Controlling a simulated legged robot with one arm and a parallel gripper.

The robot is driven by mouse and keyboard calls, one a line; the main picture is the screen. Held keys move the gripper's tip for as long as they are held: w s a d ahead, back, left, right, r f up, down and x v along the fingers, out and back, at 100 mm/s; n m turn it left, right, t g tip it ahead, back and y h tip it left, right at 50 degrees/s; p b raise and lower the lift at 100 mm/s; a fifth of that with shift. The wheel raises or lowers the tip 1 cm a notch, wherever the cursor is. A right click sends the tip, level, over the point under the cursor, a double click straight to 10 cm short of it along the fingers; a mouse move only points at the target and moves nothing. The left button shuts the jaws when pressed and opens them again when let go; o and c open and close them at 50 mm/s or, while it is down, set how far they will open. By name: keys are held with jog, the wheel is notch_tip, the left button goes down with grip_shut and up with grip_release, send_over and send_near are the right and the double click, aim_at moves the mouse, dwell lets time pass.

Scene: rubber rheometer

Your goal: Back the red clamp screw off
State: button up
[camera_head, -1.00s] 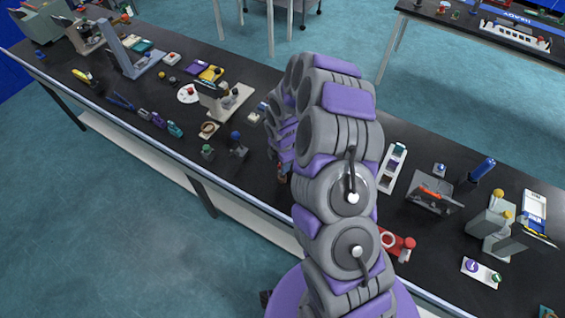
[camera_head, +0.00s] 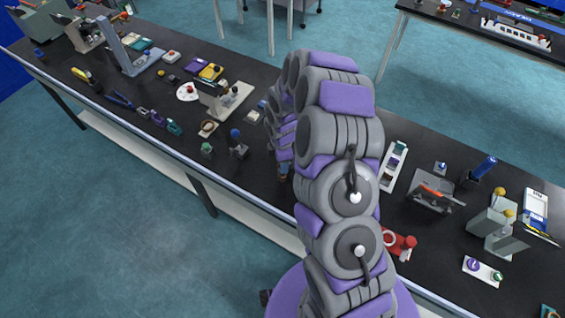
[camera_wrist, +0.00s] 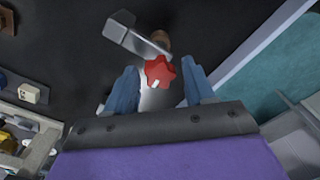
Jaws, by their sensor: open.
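A red star-shaped clamp screw knob (camera_wrist: 160,71) shows in the wrist view, just beyond and between the fingertips of my gripper (camera_wrist: 163,82). The two blue fingers are apart, one on each side of the knob's near side. I cannot tell whether they touch it. A grey metal block (camera_wrist: 130,36) and a brown rounded piece (camera_wrist: 161,38) lie just past the knob. In the head view my own arm hides the knob, and only a small part of the gripper region shows low beside the bench.
The black bench (camera_head: 330,245) runs diagonally and carries many tools. A grey stand on a pale base (camera_head: 232,98) is left of my arm. A red object (camera_head: 400,244) is close to its right. The bench's front edge (camera_wrist: 262,45) passes right of the gripper.

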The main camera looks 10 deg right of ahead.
jog(key=m+b, duration=0.1)
jog(key=m, duration=0.6)
jog(key=shift+m, duration=0.3)
jog(key=m+b, duration=0.1)
jog(key=m, duration=0.6)
jog(key=shift+w, duration=0.1)
jog(key=shift+c, duration=0.3)
jog(key=c, duration=0.8)
jog(key=n, duration=0.4)
jog(key=shift+c, duration=0.2)
jog(key=shift+n, duration=0.3)
jog(key=n, duration=0.4)
jog(key=shift+p, duration=0.4)
